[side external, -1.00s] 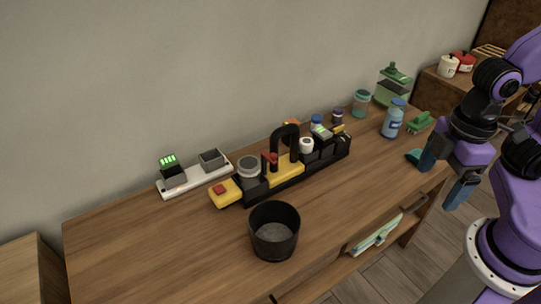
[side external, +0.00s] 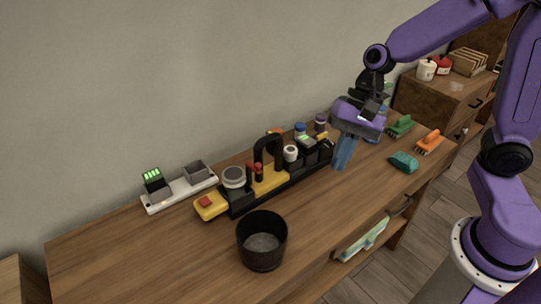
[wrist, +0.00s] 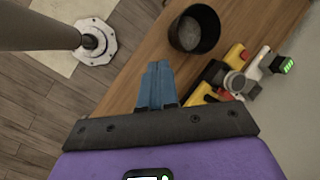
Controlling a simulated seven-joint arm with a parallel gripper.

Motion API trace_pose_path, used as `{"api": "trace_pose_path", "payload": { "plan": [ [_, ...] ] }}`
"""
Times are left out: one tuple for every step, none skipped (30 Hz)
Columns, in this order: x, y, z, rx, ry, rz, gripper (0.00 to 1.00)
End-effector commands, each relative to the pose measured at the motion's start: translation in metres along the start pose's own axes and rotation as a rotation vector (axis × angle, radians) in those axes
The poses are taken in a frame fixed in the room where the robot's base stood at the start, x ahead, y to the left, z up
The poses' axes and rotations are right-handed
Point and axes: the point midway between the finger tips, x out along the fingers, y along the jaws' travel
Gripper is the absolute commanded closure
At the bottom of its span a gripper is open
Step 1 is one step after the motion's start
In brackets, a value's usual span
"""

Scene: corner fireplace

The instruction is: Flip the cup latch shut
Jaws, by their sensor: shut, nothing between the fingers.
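A long black-and-yellow device (side external: 270,183) lies on the wooden table, with a black arched handle on it. A round grey cup-like part (side external: 234,175) sits near its left end; it also shows in the wrist view (wrist: 235,81). A small red part (side external: 258,167) stands beside that cup, and a red button (side external: 205,201) is on the yellow left end. I cannot tell which part is the latch or how it is set. My gripper (side external: 340,167) is shut and empty, its blue fingers above the table right of the device, apart from it; they also show in the wrist view (wrist: 159,66).
A black open bin (side external: 262,243) stands in front of the device. A white strip (side external: 180,192) with a green-lit block lies behind left. Green (side external: 401,125), orange (side external: 429,142) and teal (side external: 404,162) tools lie at the right end. The front right tabletop is mostly clear.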

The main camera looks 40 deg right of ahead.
Motion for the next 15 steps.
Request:
{"api": "trace_pose_path", "payload": {
  "plan": [
    [0.000,-0.010,-0.018,0.145,-0.004,-0.039,1.00],
    [0.000,-0.016,-0.028,0.235,-0.007,-0.064,1.00],
    [-0.001,-0.023,-0.042,0.351,-0.014,-0.099,1.00],
    [-0.002,-0.028,-0.053,0.435,-0.020,-0.124,1.00],
    [-0.003,-0.032,-0.064,0.517,-0.025,-0.149,1.00],
    [-0.005,-0.036,-0.078,0.622,-0.033,-0.181,1.00],
    [-0.006,-0.040,-0.088,0.694,-0.039,-0.204,1.00],
    [-0.007,-0.042,-0.098,0.763,-0.046,-0.224,1.00],
    [-0.009,-0.045,-0.110,0.846,-0.054,-0.252,1.00],
    [-0.010,-0.046,-0.119,0.903,-0.060,-0.270,1.00],
    [-0.011,-0.047,-0.126,0.954,-0.066,-0.287,1.00],
    [-0.013,-0.048,-0.135,1.012,-0.073,-0.306,1.00],
    [-0.014,-0.049,-0.141,1.049,-0.078,-0.319,1.00],
    [-0.015,-0.049,-0.146,1.080,-0.082,-0.329,1.00],
    [-0.016,-0.050,-0.151,1.115,-0.088,-0.340,1.00]
  ]
}}
